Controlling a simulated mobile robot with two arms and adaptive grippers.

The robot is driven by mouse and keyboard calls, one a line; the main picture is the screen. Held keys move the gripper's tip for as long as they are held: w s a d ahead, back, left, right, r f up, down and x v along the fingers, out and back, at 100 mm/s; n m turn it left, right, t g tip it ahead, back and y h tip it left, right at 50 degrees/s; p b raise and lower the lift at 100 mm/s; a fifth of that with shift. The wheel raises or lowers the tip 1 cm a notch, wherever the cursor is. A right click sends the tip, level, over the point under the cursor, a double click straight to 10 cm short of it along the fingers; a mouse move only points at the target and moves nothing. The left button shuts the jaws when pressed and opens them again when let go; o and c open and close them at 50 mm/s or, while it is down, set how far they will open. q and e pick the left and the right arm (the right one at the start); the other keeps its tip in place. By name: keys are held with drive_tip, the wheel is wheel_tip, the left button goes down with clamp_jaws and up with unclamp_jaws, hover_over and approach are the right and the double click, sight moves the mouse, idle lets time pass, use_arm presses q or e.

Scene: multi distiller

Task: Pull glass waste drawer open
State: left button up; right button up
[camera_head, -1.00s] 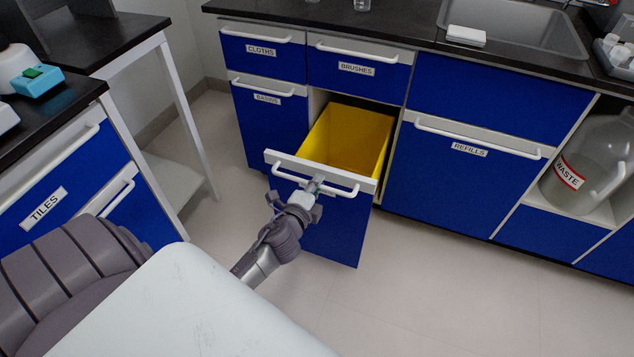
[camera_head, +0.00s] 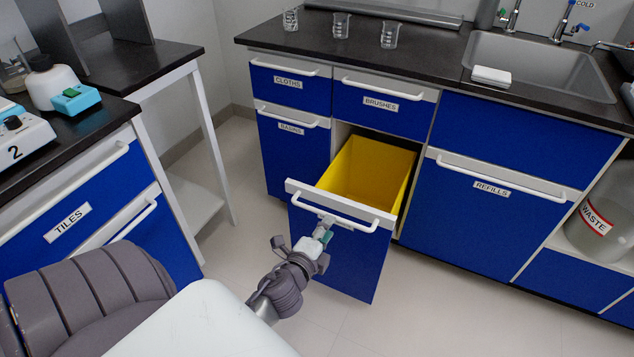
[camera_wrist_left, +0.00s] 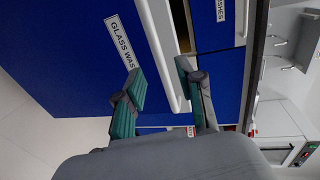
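The glass waste drawer (camera_head: 345,260) is pulled out of the cabinet, with its yellow inside showing in the head view. Its blue front has a white bar handle (camera_head: 352,222) along the top. In the left wrist view its label (camera_wrist_left: 122,45) reads "GLASS WAS", with the end cut off. My left gripper (camera_head: 325,230) is just in front of and below the handle. In the left wrist view its fingers (camera_wrist_left: 161,78) are spread, with the white handle (camera_wrist_left: 160,40) passing in the gap between or just beyond the tips; contact cannot be told. My right gripper is not in view.
Closed drawers marked cloths (camera_head: 290,92) and brushes (camera_head: 385,122) sit above, with a refills door (camera_head: 480,215) to the right. A tiles cabinet (camera_head: 75,255) stands at the left. Light floor (camera_head: 450,310) is clear in front of the drawer.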

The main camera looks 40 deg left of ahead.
use_arm(q)
drive_tip(key=v, duration=0.6)
drive_tip(key=shift+s, duration=0.15)
